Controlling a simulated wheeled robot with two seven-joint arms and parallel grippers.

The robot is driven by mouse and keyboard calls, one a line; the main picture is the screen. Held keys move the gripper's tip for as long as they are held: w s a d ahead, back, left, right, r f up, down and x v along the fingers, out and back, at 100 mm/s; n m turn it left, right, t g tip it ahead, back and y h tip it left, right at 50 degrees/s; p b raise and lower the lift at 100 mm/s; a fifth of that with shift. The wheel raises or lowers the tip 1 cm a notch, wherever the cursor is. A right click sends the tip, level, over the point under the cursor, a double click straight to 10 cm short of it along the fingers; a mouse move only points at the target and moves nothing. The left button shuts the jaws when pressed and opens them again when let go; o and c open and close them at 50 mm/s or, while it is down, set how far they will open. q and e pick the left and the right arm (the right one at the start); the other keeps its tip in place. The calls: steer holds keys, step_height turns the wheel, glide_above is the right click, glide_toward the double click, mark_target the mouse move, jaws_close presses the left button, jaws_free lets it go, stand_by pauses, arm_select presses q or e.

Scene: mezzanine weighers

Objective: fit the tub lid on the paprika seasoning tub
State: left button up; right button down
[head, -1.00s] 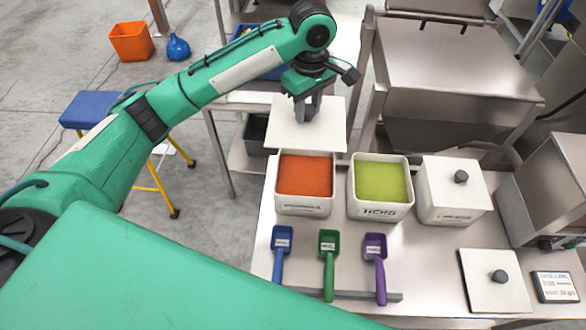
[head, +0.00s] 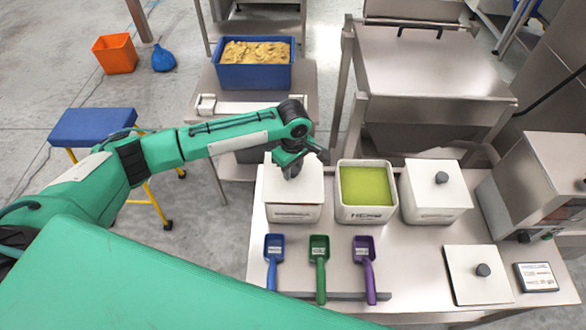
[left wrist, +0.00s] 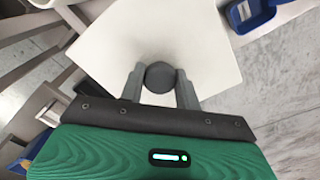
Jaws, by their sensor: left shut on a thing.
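My left gripper (head: 291,170) is shut on the round dark knob of a white square tub lid (head: 308,190). The lid also shows in the left wrist view (left wrist: 205,40), with the knob (left wrist: 160,77) between the two fingers. The lid lies over the top of the leftmost white tub (head: 297,214), the one with orange-red seasoning in the earlier frame, and hides its contents. I cannot tell whether it is fully seated; in the left wrist view it looks turned. The tub's front label is too small to read. My right gripper is not in view.
An open tub of green seasoning (head: 366,187) stands just right, then a lidded tub (head: 436,200). Another lid (head: 478,275) lies at the front right beside a small display (head: 537,277). Blue (head: 273,260), green (head: 319,265) and purple (head: 364,265) scoops lie in front.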

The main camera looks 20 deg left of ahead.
mark_target(293, 169)
arm_select(q)
steer(key=shift+f, duration=0.75)
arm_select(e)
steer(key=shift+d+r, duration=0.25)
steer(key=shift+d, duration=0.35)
arm_select(q)
steer(key=shift+f, duration=0.15)
steer(key=o, duration=1)
steer(key=shift+r, duration=0.2)
step_height(293, 169, up, 10)
steer(key=b, duration=0.3)
steer(key=shift+d+r, duration=0.1)
steer(key=shift+r, duration=0.85)
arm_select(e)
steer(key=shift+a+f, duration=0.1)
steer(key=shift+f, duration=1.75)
